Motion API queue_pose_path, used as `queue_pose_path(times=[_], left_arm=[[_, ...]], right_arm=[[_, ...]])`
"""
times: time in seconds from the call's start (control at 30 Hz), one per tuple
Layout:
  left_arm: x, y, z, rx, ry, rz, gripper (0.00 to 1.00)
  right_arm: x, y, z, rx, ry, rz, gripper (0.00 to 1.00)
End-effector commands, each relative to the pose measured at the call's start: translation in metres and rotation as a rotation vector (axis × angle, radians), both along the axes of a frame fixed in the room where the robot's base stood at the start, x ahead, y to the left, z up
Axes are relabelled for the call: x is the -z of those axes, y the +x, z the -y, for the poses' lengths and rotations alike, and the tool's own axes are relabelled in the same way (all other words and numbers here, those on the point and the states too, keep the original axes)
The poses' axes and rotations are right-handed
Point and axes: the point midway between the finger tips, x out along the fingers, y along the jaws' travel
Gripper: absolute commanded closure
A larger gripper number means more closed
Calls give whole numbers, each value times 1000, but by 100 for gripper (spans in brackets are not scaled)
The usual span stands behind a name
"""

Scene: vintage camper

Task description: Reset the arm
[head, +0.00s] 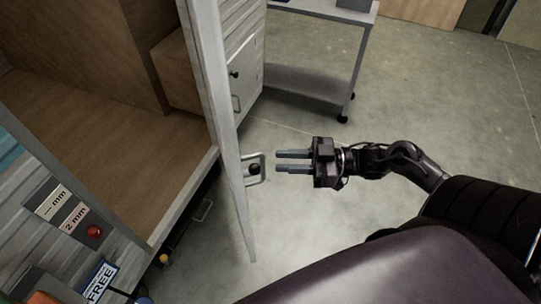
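My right gripper (292,162) is in the middle of the head view, with its arm coming in from the right. Its two fingers point left and are apart, with nothing between them. The fingertips are a short way right of a metal handle (256,169) on an open door (229,130), seen nearly edge-on. A gap of floor seems to lie between fingers and handle, though depth is hard to judge. My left gripper is not in the head view.
Left of the door is an open wooden compartment (95,125). A red button (94,231) and labels are at lower left. A metal trolley (310,84) on casters stands at the back. Grey floor (430,110) is clear to the right.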

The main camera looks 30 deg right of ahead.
Motion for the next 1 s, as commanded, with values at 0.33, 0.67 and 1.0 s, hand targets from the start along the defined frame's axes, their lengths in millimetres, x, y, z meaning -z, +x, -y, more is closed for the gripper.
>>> queue_pose_path(times=[0.33,0.67,1.0], left_arm=[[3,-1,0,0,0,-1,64],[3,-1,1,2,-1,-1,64],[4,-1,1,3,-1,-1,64]], right_arm=[[0,-12,19,-1,0,0,76],[0,-12,18,-1,0,0,76],[68,7,58,218,-48,-70,76]])
